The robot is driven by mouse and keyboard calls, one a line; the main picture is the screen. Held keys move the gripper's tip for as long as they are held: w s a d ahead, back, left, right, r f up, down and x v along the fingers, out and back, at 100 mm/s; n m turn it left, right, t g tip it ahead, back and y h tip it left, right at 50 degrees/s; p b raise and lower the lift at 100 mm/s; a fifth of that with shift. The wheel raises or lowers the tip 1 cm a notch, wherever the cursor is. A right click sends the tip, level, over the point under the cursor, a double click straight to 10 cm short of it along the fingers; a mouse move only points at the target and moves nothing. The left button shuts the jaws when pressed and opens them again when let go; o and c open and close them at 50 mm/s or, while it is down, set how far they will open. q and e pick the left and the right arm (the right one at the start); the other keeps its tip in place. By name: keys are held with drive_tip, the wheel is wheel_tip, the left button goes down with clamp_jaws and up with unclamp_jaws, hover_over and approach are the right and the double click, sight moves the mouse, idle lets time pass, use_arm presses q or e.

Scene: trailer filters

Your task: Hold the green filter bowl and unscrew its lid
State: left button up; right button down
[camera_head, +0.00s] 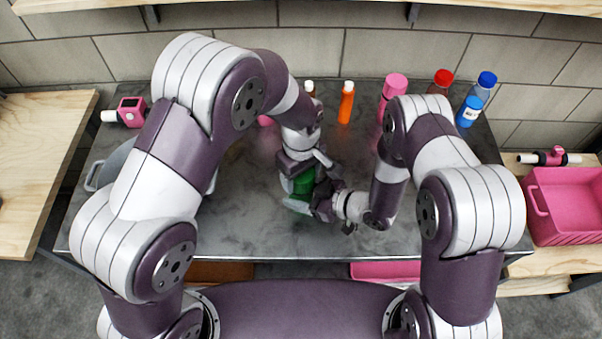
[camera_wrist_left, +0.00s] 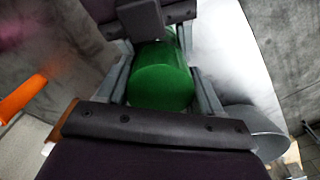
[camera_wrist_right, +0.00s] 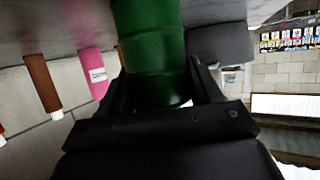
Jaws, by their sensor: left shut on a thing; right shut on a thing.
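The green filter bowl (camera_head: 304,184) stands at the middle of the grey worktop, partly hidden by both grippers. My left gripper (camera_head: 298,172) comes from above and is shut on its upper end, the lid; the round green top (camera_wrist_left: 160,86) shows between the fingers in the left wrist view. My right gripper (camera_head: 313,205) comes from the right and is shut on the green body lower down; the body (camera_wrist_right: 155,48) also shows between the fingers in the right wrist view. The seam between lid and bowl cannot be made out.
A grey basin (camera_head: 112,164) is at left, partly behind my arm. A pink crate (camera_head: 568,208) is at right. A pink valve (camera_head: 131,112) lies back left.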

use_arm(q)
drive_tip(key=shift+r, duration=0.15)
drive_tip(key=shift+r, duration=0.95)
drive_tip(key=shift+r, duration=2)
use_arm(e)
drive_tip(key=shift+c, duration=0.7)
unclamp_jaws()
